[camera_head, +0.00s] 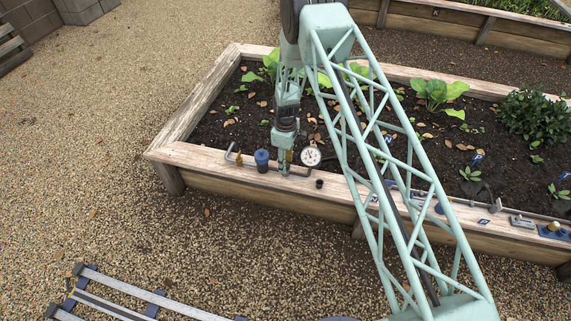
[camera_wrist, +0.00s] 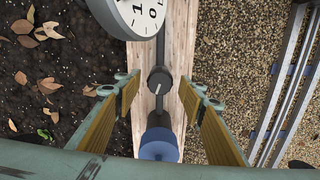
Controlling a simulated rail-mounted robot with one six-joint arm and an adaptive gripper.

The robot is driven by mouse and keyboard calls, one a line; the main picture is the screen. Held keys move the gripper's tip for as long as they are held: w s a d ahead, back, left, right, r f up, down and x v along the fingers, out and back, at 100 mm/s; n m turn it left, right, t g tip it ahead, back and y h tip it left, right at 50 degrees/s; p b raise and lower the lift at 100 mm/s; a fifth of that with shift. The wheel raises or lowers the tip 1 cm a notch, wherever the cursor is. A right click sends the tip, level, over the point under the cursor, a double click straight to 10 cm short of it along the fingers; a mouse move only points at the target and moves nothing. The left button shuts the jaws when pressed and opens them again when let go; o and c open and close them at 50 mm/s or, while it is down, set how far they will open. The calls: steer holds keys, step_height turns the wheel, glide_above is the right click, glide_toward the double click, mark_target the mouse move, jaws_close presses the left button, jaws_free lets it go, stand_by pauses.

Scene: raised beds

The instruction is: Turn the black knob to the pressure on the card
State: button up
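The black knob (camera_wrist: 160,80) with a pale pointer line sits on a pipe along the wooden rim in the wrist view. The line slants slightly from straight up in that view. My gripper (camera_wrist: 159,88) is open, its two yellow-padded fingers on either side of the knob with gaps visible. In the head view my gripper (camera_head: 284,168) points down at the rim and hides the knob. A round white gauge (camera_head: 311,156) stands just right of it; in the wrist view the gauge (camera_wrist: 142,12) is cut off by the top edge. I cannot make out a pressure card.
A blue-capped cylinder (camera_head: 262,160) stands left of my gripper, close to the fingers. A small black piece (camera_head: 319,184) sits on the rim. Plants and leaves fill the bed (camera_head: 200,104). Tools and small blue tags (camera_head: 484,222) lie right.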

step_height(320, 180, up, 11)
stand_by(0.8)
steer(key=shift+r, duration=0.15)
stand_by(0.4)
